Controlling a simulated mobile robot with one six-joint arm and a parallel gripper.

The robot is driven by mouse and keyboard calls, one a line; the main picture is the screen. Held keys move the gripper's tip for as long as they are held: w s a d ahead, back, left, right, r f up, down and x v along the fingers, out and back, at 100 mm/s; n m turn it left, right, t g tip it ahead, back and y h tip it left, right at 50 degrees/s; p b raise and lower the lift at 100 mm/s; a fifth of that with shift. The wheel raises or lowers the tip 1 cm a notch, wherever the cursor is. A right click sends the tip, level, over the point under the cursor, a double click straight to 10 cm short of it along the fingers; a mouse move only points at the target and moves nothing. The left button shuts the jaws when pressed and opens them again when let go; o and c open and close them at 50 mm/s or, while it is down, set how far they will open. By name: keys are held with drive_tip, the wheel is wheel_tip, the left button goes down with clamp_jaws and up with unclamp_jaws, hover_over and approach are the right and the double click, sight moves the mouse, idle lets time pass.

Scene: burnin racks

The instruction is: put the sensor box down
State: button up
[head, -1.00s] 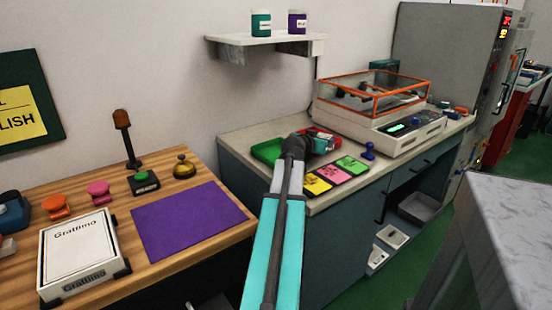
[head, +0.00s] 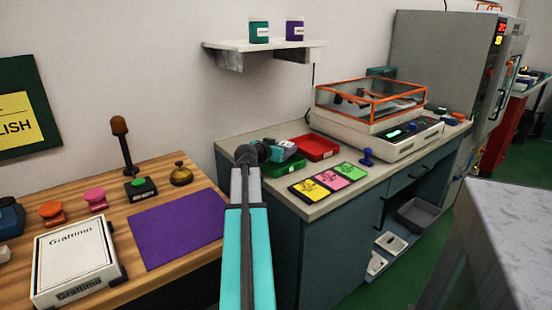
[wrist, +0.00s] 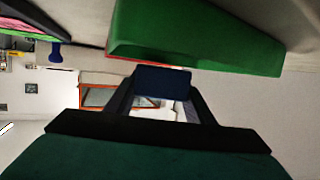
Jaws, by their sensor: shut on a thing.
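My gripper (head: 288,147) is at the left part of the grey-topped bench, over the back of the green tray (head: 290,168). In the wrist view my gripper (wrist: 163,92) has both fingers closed on a dark blue box, which I take for the sensor box (wrist: 163,84). The head view does not show the box clearly, as the gripper covers it. The green tray also shows in the wrist view (wrist: 200,38), apart from the held box. The red tray (head: 318,148) lies just right of the green one.
Yellow, pink and green cards (head: 330,178) lie at the bench's front edge. A blue knob-like item (head: 367,157) and a scale-like machine with an orange-framed cover (head: 370,110) stand to the right. A wall shelf (head: 262,50) hangs above. A wooden desk (head: 190,195) with a purple mat is at left.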

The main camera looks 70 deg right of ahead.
drive_tip(key=shift+w+a+f, duration=0.1)
drive_tip(key=shift+w+a, duration=0.1)
drive_tip(key=shift+w, duration=0.45)
drive_tip(key=shift+w+a, duration=0.15)
drive_tip(key=shift+w, duration=0.5)
drive_tip(key=shift+f, duration=1.75)
drive_tip(key=shift+f+b, duration=0.2)
drive_tip(key=shift+b, duration=0.3)
drive_tip(key=o, duration=1)
drive_tip(key=shift+r+p, duration=0.25)
drive_tip(key=shift+p, duration=0.15)
drive_tip(key=v, duration=1.2)
drive_tip(key=shift+s, duration=0.1)
